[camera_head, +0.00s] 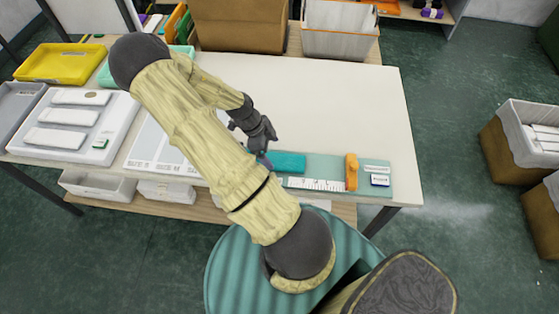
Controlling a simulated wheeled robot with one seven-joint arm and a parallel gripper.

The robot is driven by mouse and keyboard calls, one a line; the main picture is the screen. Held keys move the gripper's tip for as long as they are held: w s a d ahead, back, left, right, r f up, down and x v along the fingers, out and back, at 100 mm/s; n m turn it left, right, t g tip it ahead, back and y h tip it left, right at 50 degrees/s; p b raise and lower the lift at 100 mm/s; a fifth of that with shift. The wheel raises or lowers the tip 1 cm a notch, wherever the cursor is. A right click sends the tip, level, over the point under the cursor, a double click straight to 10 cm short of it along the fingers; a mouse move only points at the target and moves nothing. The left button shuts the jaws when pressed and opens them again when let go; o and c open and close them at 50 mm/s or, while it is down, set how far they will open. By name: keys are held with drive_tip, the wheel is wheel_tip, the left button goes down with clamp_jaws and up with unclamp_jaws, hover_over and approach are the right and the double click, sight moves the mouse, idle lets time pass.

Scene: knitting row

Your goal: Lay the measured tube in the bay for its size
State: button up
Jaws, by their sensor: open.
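A teal tube (288,162) lies on a pale green measuring board (376,160) at the front edge of the table, along a white ruler strip (317,184). An orange stop (351,172) stands at the ruler's right end, a little right of the tube. My gripper (263,158) is open at the tube's left end; my arm hides part of that end, and I cannot tell if the fingers touch it. A white tray (118,118) at the table's left holds several long white shapes, possibly the bays; their labels are too small to read.
A printed sheet (150,148) lies between the tray and my arm. A yellow bin (58,63) and a grey bin (16,105) are at the left. A cardboard box (240,25) and white crate (340,30) stand behind. The table's right middle (345,105) is clear.

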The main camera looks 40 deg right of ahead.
sight(280, 161)
drive_tip(key=shift+s+d+f, duration=0.15)
drive_tip(key=shift+f, duration=0.45)
drive_tip(key=x, duration=0.1)
drive_tip(key=p+x, duration=0.2)
drive_tip(key=x, duration=0.1)
drive_tip(key=shift+w+d+f, duration=0.15)
drive_tip(key=shift+w+d, duration=0.1)
drive_tip(key=shift+w, duration=0.05)
drive_tip(key=shift+s+d+f, duration=0.2)
drive_tip(key=shift+s+f, duration=0.05)
drive_tip(key=shift+f, duration=0.2)
drive_tip(key=shift+a, duration=0.15)
drive_tip(key=shift+w, duration=0.1)
drive_tip(key=shift+c, duration=0.7)
drive_tip(key=c, duration=1)
